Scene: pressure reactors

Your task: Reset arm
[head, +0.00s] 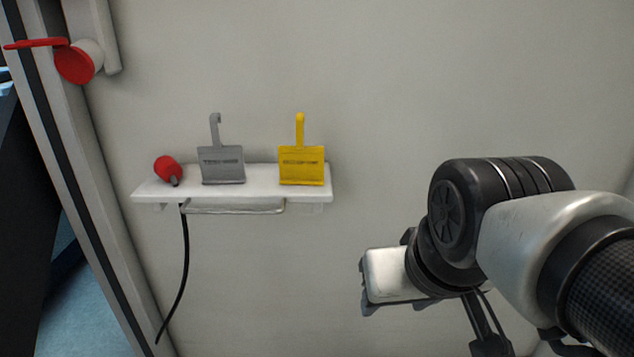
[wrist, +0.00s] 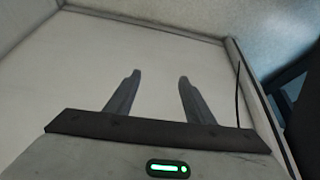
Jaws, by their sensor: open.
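My arm comes in from the right edge of the head view and bends at a black joint. In the wrist view my gripper (wrist: 158,78) shows two dark fingers spread apart with nothing between them. Behind them is a plain pale surface. In the head view the white and dark end part of my arm is right of and below the shelf, clear of it; the fingertips cannot be made out there.
A white wall shelf (head: 262,192) holds a red object (head: 167,169), a grey hooked tag (head: 222,167) and a yellow hooked tag (head: 301,166). A black cable (head: 186,265) hangs below it. A red-and-white fitting (head: 78,62) is at upper left. The wall between shelf and arm is bare.

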